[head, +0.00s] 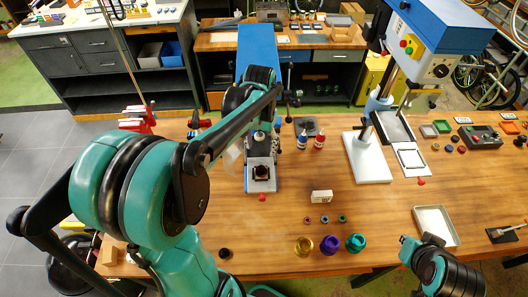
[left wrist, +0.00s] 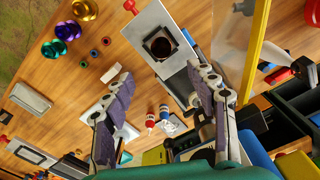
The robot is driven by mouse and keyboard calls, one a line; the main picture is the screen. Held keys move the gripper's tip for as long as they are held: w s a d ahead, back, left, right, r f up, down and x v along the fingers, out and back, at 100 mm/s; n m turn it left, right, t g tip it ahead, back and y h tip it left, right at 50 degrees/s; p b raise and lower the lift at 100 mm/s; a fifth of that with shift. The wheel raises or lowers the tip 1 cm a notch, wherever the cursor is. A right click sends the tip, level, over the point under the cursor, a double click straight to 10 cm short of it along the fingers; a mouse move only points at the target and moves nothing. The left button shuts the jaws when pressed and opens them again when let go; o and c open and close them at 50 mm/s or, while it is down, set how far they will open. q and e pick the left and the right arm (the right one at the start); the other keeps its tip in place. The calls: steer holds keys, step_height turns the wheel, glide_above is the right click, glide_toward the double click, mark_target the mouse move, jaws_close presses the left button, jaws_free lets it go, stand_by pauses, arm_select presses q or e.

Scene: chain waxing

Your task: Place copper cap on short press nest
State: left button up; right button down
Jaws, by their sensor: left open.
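The short press nest (head: 273,183) is a square frame on a silver plate, below the blue press column in the head view. It also shows in the left wrist view (left wrist: 146,45). A dark reddish-brown round piece (head: 261,173), which looks like the copper cap, sits inside the frame; it shows in the left wrist view too (left wrist: 162,45). Its seating depth is unclear. My left gripper (left wrist: 158,78) is open and empty, apart from the nest. In the head view my arm partly hides it. My right gripper (head: 405,242) is at the lower right, fingers unclear.
Gold (head: 303,245), purple (head: 330,245) and teal (head: 355,243) spools stand at the table front. A white block (head: 321,196) lies right of the nest. Blue and red bottles (head: 320,141) stand behind. A taller press with a white base (head: 367,160) stands right.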

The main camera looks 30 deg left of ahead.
arm_select(q)
steer(key=s+d+r+m+t, duration=0.1)
steer(key=s+d+r+t, duration=0.1)
steer(key=s+d+t, duration=0.5)
steer(key=s+d, duration=0.3)
steer(key=s, duration=0.1)
steer(key=shift+d+r, duration=0.2)
steer(key=shift+r, duration=0.2)
